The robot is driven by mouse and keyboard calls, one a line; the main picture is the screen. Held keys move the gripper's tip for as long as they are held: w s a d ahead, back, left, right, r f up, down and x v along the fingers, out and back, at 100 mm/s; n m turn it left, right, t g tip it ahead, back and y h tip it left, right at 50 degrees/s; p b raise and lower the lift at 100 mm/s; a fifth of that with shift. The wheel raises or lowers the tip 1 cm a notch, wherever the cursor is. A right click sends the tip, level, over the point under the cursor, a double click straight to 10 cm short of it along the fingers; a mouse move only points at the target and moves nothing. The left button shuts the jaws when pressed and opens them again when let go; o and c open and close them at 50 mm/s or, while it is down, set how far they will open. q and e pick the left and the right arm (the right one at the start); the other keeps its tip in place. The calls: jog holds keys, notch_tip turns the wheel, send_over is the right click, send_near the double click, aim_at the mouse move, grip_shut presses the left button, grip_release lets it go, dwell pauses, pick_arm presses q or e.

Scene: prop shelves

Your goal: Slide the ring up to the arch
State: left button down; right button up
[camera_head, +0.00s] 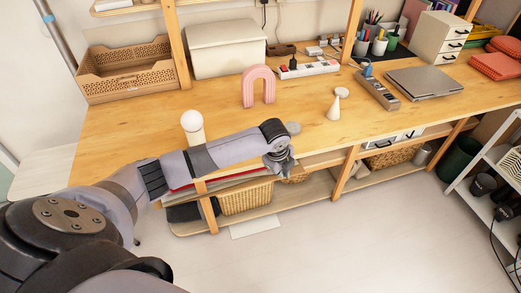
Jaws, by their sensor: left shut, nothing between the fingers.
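The pink arch (259,85) stands upright on the wooden desk, left of the middle. No clear ring shows. A flat pale grey round piece (293,128) lies near the desk's front edge, in front of and right of the arch; I cannot tell if it has a hole. My left gripper (283,170) is shut and empty, pointing down at the front edge of the desk, just in front of the grey piece and apart from the arch. My right gripper is not in view.
A white cone (334,108) stands right of the grey piece, with another pale disc (341,92) behind it. A white ball-topped prop (192,122) stands behind my left arm. A power strip (309,69) lies behind the arch. The desk between arch and grey piece is clear.

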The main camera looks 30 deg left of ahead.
pick_arm(q)
jog(key=s+a+r+m+g+y+b, duration=0.15)
jog(key=a+r+m, duration=0.5)
jog(key=r, duration=0.65)
jog(key=shift+y, duration=0.25)
jog(key=x, duration=0.9)
jog(key=shift+d+p, duration=0.1)
jog(key=shift+p, duration=0.25)
jog(key=shift+w+a+f, duration=0.25)
jog(key=shift+w+a, duration=0.3)
jog(key=shift+w+a+f, duration=0.2)
jog(key=shift+w+a, duration=0.3)
jog(key=shift+w, duration=0.05)
jog(key=shift+w+a, duration=0.4)
jog(key=shift+a, duration=0.05)
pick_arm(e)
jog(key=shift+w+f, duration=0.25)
